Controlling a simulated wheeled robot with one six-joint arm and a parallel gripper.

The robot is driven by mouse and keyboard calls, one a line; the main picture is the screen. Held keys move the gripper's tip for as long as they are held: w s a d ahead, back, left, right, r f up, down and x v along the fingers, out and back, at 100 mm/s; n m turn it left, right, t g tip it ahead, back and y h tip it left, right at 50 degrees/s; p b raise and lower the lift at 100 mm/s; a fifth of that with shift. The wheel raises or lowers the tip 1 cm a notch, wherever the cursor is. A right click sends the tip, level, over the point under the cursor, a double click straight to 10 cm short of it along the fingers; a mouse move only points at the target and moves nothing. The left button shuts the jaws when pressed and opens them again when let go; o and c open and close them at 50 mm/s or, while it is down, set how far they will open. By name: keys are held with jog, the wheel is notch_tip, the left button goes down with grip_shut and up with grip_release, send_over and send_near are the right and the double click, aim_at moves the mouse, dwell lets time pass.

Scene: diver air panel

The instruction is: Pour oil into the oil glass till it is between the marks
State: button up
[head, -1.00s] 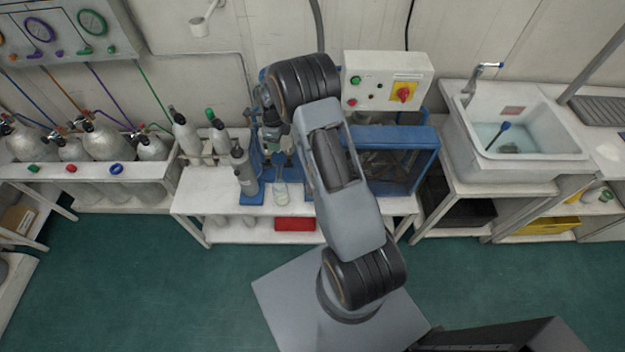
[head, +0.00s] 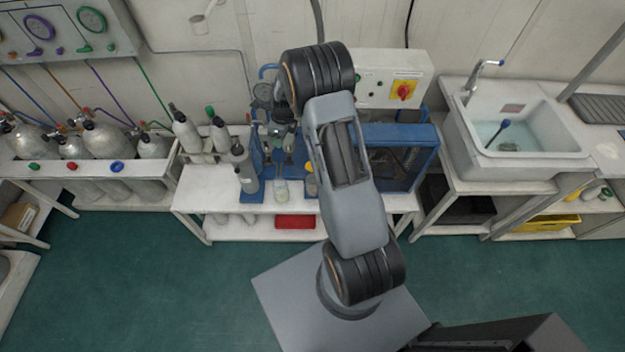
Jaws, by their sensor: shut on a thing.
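The blue-framed compressor (head: 410,140) stands on the bench, partly covered by my arm.
A grey cylinder (head: 244,170) stands left of the glass vessel. A control box (head: 385,78) with a red switch is on the wall behind. A red box (head: 295,222) lies on the lower shelf. A sink (head: 520,140) is to the right. The green floor in front is clear.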

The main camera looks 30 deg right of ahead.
jog(key=s+d+f+t+y+b, duration=0.1)
jog(key=f+t+y+b, duration=0.1)
jog(key=f+b, duration=0.4)
jog(key=s+d+f+t+y+b, duration=0.2)
jog(key=f+b, duration=0.5)
jog(key=shift+s+d+f+t+y, duration=0.2)
jog(key=shift+t+y, duration=0.1)
jog(key=shift+t, duration=0.1)
jog(key=shift+f+t+b, duration=0.1)
jog(key=shift+t+b, duration=0.2)
jog(key=shift+b, duration=0.5)
notch_tip(320, 180, up, 10)
jog(key=t+y+p, duration=0.1)
jog(key=p, duration=0.4)
jog(key=shift+s+d+f+y, duration=0.15)
jog(key=shift+f+y, duration=0.1)
jog(key=shift+y, duration=0.15)
